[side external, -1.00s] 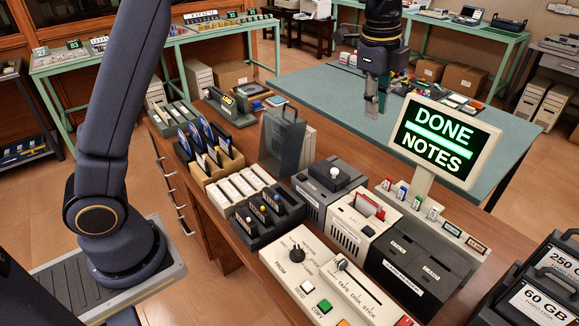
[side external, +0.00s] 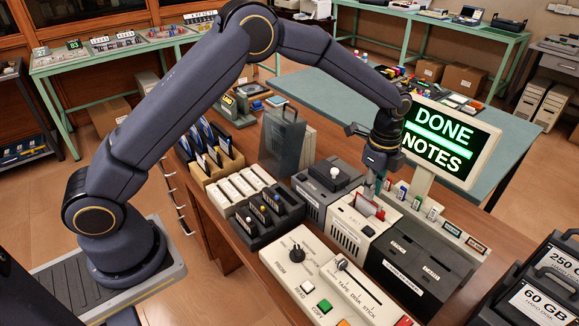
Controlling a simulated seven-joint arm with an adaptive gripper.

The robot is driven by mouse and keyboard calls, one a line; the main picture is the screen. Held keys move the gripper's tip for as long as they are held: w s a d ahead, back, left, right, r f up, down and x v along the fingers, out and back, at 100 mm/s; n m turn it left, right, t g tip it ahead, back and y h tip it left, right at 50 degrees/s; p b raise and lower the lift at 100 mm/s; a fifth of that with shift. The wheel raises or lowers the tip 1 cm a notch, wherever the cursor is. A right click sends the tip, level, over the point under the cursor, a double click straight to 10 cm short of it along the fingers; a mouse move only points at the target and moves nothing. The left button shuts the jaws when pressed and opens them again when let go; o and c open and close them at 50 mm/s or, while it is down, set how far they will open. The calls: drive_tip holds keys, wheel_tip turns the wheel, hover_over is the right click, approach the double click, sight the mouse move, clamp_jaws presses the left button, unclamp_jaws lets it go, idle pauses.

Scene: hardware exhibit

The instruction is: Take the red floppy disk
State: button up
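The red floppy disk (side external: 366,206) stands upright, partly sunk in the top slot of a light grey drive box (side external: 349,227) in the side external view. A pale label or card shows beside its red edge. My gripper (side external: 376,190) points down just above and at the upper right edge of the disk. The fingertips are small and overlap the disk in this view, so I cannot tell whether they touch it or how far apart they are.
A screen (side external: 447,140) reading DONE NOTES stands right of my gripper, close to it. A dark drive box (side external: 408,262) and a dark box with a white knob (side external: 330,180) flank the grey drive. A control panel (side external: 325,283) lies in front. Racks of disks stand left.

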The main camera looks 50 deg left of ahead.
sight(368, 202)
drive_tip(key=f, duration=0.5)
drive_tip(key=shift+a, duration=0.2)
clamp_jaws()
